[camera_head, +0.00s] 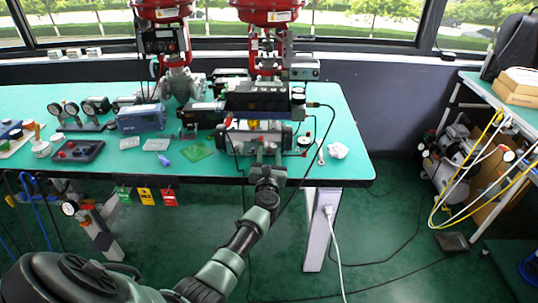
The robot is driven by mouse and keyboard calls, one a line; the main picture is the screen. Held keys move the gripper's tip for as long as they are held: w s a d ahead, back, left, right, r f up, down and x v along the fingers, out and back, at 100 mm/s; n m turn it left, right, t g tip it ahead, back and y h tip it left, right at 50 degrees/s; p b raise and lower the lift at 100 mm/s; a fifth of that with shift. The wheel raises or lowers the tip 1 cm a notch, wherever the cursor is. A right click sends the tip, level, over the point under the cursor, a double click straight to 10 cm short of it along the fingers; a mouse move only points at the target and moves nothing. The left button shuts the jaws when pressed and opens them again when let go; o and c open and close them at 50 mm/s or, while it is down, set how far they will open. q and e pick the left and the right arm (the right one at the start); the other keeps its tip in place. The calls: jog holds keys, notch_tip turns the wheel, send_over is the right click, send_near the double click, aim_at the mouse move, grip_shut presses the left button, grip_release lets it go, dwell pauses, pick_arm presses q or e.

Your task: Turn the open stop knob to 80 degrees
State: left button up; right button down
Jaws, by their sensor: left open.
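My left arm comes in from the lower left, and its gripper (268,153) is at the table's front edge. Its fingers point away from me and are apart, just in front of the grey actuator body (240,137). The open stop knob is too small to tell apart, or is hidden behind the gripper. I cannot tell its angle or whether the fingers touch it. My right gripper is not in view.
The green table (335,105) also holds a blue box (141,118), a dark parts tray (74,151), a green board (197,150) and a wrench (320,152). Red-topped valves (268,12) stand behind. A white cable hangs by the table leg (318,225). Floor at right is partly clear.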

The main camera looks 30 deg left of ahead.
pick_arm(q)
grip_shut()
jog(key=shift+m, duration=0.4)
jog(key=m+p, duration=0.2)
jog(key=m, duration=0.3)
jog(key=m+p, duration=0.2)
jog(key=m, duration=0.4)
jog(key=shift+r+m, duration=0.1)
jog(key=shift+m, duration=0.3)
jog(key=m+p, duration=0.2)
jog(key=m, duration=0.5)
jog(key=m+p, duration=0.1)
jog(key=m, duration=0.2)
jog(key=shift+m, duration=0.4)
jog(key=shift+m+p, duration=0.5)
jog(key=shift+m, duration=1.3)
